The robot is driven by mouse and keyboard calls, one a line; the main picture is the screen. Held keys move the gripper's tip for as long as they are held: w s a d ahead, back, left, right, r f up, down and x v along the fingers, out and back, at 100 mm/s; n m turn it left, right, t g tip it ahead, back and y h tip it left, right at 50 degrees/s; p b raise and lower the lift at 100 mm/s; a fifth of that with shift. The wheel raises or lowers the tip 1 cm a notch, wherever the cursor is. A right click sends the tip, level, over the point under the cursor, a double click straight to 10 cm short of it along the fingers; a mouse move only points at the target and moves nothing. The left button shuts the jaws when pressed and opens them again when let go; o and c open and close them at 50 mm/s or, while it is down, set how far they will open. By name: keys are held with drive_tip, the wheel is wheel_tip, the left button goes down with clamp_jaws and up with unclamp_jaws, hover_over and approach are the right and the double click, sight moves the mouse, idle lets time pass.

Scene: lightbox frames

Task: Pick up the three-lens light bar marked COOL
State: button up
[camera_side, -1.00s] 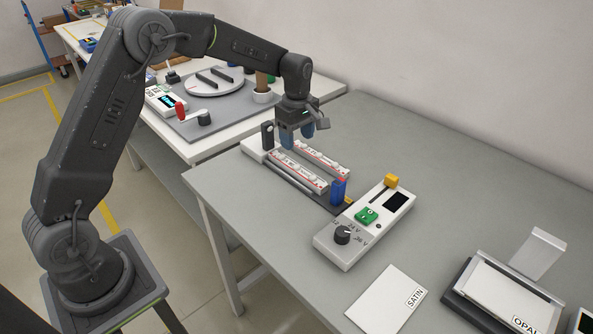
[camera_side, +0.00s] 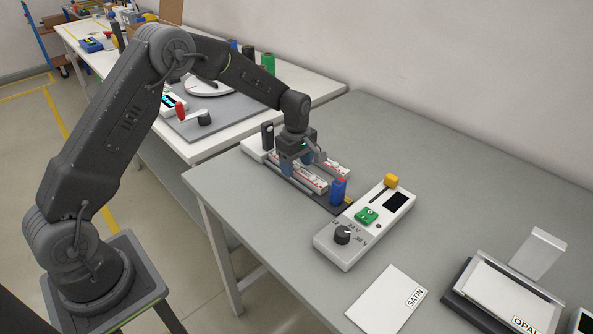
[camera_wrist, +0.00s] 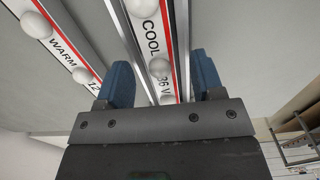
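The COOL light bar (camera_wrist: 152,38) is white with a red stripe and round lenses, and runs between my fingers in the wrist view. The WARM light bar (camera_wrist: 62,45) lies to its left, outside my fingers. My gripper (camera_wrist: 162,78) is open, with one blue finger on each side of the COOL bar. A gap shows beside the left finger; contact at the right finger is unclear. In the side view my gripper (camera_side: 302,163) is low over the two bars in their rack, pointing down and hiding part of them. I cannot read the bar labels there.
A blue block (camera_side: 338,191) stands at the rack's near end. A white control box (camera_side: 365,225) with a knob, green button and dark screen lies just beyond. The SATIN card (camera_side: 386,300) and OPAL panel (camera_side: 505,295) are further right. The table behind the rack is clear.

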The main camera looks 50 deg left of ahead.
drive_tip(key=c, duration=1)
drive_tip(key=shift+r, duration=0.1)
